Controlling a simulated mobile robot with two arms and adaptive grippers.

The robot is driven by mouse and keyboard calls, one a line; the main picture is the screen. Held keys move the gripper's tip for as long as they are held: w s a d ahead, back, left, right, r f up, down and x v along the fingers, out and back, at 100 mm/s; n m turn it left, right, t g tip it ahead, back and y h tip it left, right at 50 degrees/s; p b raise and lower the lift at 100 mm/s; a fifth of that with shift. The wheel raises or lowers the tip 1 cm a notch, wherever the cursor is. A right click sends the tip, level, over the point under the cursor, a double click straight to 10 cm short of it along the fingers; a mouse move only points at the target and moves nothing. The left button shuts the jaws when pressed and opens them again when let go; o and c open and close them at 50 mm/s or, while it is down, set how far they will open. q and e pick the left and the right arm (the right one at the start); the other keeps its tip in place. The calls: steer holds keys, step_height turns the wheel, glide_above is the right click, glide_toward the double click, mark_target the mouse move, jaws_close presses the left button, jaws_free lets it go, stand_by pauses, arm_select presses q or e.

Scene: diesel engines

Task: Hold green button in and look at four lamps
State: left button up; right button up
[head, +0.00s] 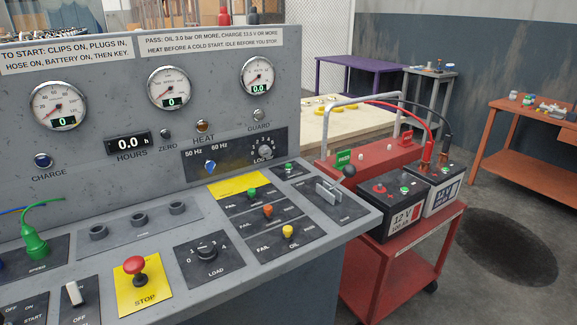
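A small green button (289,167) sits on a dark plate at the upper right of the sloping console (212,212). I cannot tell surely whether any lamp is lit. Neither gripper is in view, and nothing touches the green button.
A red STOP knob (135,268), a LOAD dial (207,251) and orange (267,211) and yellow (288,231) controls crowd the console. A red cart (388,282) with two batteries stands right of it. An orange bench (507,119) is farther right.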

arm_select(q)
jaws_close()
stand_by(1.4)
